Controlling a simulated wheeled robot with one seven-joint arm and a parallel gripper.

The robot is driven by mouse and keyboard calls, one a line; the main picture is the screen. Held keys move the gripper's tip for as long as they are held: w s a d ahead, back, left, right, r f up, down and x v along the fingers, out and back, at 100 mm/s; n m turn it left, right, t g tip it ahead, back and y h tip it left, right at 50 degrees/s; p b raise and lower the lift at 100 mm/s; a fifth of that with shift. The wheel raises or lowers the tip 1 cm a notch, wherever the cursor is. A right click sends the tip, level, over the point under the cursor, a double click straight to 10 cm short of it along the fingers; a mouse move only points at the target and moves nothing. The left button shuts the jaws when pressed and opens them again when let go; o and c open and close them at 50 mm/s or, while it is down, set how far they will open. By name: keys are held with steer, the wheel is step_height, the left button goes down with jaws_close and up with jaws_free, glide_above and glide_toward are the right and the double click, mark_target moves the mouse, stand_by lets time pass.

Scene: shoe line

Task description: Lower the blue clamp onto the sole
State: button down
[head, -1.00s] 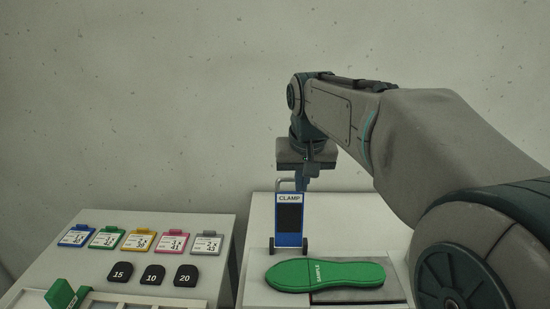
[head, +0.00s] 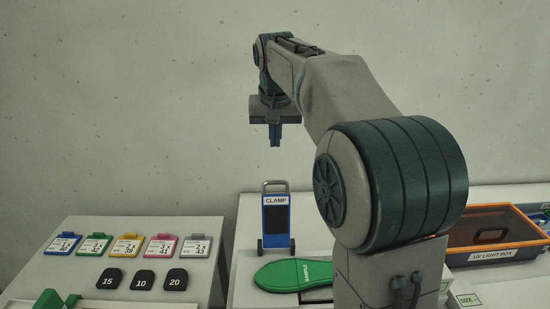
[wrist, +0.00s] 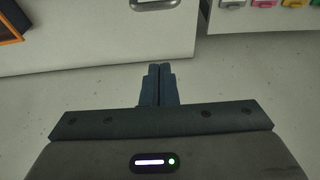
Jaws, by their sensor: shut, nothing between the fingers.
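The blue clamp (head: 276,222) stands upright behind the sole in the head view, with a grey loop handle on top and a "CLAMP" label. The green sole (head: 293,275) lies flat on the white bench in front of it, its right end hidden by my arm. My gripper (head: 275,145) is in the air above the clamp's handle in the picture, clearly apart from it. Its fingers point down, shut and empty.
A sloped white panel (head: 60,262) at left carries several coloured size cards and black number tags. An orange-rimmed UV light box (head: 490,232) stands at right, beyond my arm. The air around my gripper is free, with a bare wall behind.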

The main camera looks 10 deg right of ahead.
step_height(320, 180, down, 9)
steer(key=s+p, duration=0.1)
steer(key=shift+p, duration=0.3)
steer(key=shift+s+a, duration=0.15)
steer(key=shift+s, duration=0.05)
stand_by(0.4)
